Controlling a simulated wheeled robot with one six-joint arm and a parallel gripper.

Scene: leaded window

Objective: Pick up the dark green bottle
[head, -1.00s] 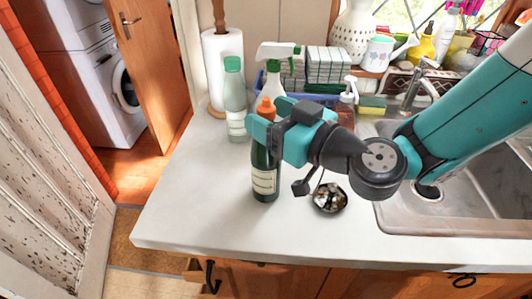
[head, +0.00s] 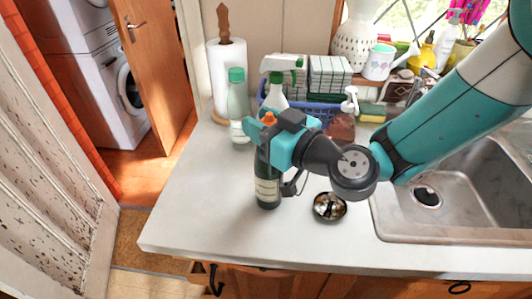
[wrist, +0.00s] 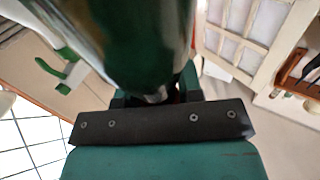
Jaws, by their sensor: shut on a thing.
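The dark green bottle (head: 267,185) has a cream label and an orange cap. It stands upright at the front middle of the white counter in the head view. My gripper (head: 264,135) is shut on its upper part, just below the cap. In the wrist view the bottle (wrist: 150,45) fills the upper middle, large and blurred, against the dark gripper. The gripper hides part of the bottle's neck. I cannot tell whether the bottle's base touches the counter.
A clear bottle with a green cap (head: 238,108) and a paper towel roll (head: 227,75) stand behind left. A spray bottle (head: 277,90) and a blue basket (head: 323,110) are behind. A small round dish (head: 329,207) lies right, before the sink (head: 470,215). The left counter is clear.

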